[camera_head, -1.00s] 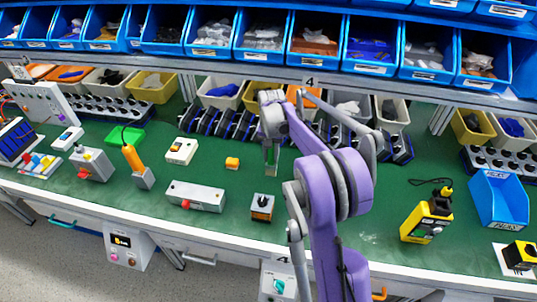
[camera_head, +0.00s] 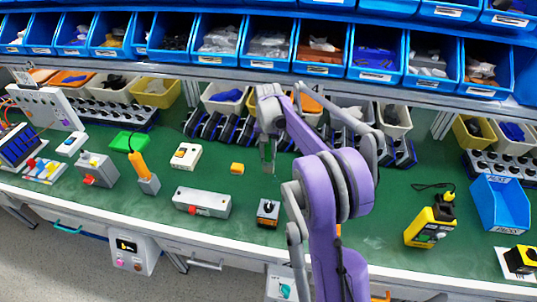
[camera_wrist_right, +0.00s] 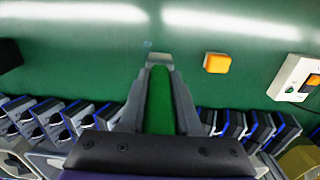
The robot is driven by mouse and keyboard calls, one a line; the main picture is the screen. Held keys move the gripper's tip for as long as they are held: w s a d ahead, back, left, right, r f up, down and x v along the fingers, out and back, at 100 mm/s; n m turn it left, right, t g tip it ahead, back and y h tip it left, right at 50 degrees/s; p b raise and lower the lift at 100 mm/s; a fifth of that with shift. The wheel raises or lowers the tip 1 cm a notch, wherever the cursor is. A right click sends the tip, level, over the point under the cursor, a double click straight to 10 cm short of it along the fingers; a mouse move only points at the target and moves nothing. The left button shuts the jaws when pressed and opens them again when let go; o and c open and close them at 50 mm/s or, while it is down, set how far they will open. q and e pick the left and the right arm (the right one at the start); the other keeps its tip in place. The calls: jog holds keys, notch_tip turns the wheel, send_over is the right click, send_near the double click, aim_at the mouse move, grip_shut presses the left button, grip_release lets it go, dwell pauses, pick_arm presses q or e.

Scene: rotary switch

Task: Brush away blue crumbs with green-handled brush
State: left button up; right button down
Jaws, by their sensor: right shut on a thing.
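My right gripper (camera_head: 267,157) hangs over the green worktable (camera_head: 330,215), right of a small orange block (camera_head: 237,168). In the right wrist view its fingers (camera_wrist_right: 158,85) are shut on the green handle of the brush (camera_wrist_right: 160,105). The brush's pale end (camera_wrist_right: 158,57) sticks out past the fingertips. I cannot tell whether it touches the table. A tiny faint bluish mark (camera_wrist_right: 148,43), perhaps the blue crumbs, lies just beyond that end. In the head view the crumbs cannot be made out. My left gripper is in neither view.
A white switch box (camera_head: 186,156), a long grey box (camera_head: 202,202) and a small rotary switch box (camera_head: 268,213) stand nearby on the table. A row of dark blue-edged holders (camera_head: 225,131) lies behind. A yellow device (camera_head: 430,222) and a blue bin (camera_head: 500,203) stand right.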

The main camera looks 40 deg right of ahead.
jog(key=shift+r+p, duration=0.8)
jog(key=shift+r, duration=1.2)
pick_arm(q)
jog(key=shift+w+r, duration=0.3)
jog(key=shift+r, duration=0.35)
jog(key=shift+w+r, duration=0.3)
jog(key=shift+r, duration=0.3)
pick_arm(e)
jog(key=shift+w, duration=0.1)
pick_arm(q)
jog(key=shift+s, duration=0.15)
pick_arm(e)
jog(key=shift+f, duration=0.1)
